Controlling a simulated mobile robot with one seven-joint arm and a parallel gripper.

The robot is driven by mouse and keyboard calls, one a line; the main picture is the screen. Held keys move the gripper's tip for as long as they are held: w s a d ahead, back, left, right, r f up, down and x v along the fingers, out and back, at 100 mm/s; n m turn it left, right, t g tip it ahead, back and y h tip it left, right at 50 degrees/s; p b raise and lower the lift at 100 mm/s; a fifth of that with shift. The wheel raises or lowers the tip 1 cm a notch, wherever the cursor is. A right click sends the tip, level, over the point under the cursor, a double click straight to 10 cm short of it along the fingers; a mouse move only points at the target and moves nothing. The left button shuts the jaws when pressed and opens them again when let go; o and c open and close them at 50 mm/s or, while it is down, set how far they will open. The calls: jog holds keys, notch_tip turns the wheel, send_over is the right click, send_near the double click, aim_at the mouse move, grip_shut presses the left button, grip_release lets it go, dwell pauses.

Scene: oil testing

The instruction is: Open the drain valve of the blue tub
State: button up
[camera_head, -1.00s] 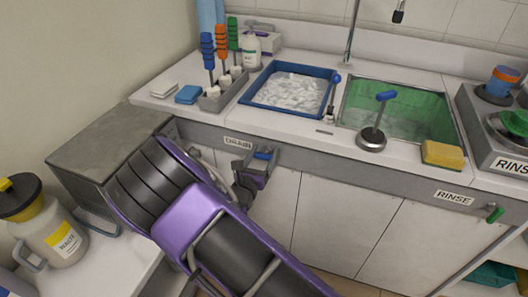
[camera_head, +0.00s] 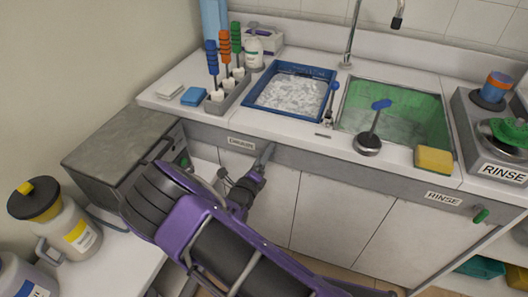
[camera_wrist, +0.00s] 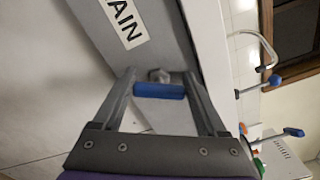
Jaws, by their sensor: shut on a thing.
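The blue tub (camera_head: 285,118) is set in the counter and holds pale, foamy-looking contents. The drain valve's blue handle (camera_wrist: 160,91) sits on a grey stem below the counter's front edge, beside the DRAIN label (camera_head: 240,143). In the wrist view the handle lies crosswise between the two fingers of my gripper (camera_wrist: 158,78), which is shut on its ends. In the head view my gripper (camera_head: 264,156) is at the grey front strip, right of the label, and hides the handle. I cannot tell whether liquid is draining.
A green-lined basin (camera_head: 400,120) with a blue-handled tool (camera_head: 368,142) in front is to the right. A yellow sponge (camera_head: 433,160) lies on the counter edge. A grey box (camera_head: 115,150) and a waste jug (camera_head: 70,240) stand left of my arm.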

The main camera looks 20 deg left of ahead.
jog(key=n, duration=0.2)
jog(key=n+p, duration=0.1)
jog(key=n, duration=0.2)
jog(key=shift+f+n, duration=0.25)
jog(key=shift+n, duration=0.15)
dwell(0.3)
jog(key=o, duration=1.3)
jog(key=shift+s, duration=0.1)
jog(key=s+a, duration=0.1)
jog(key=s, duration=1.6)
jog(key=shift+s+a, duration=0.15)
jog(key=shift+a, duration=0.05)
jog(key=shift+r, duration=0.1)
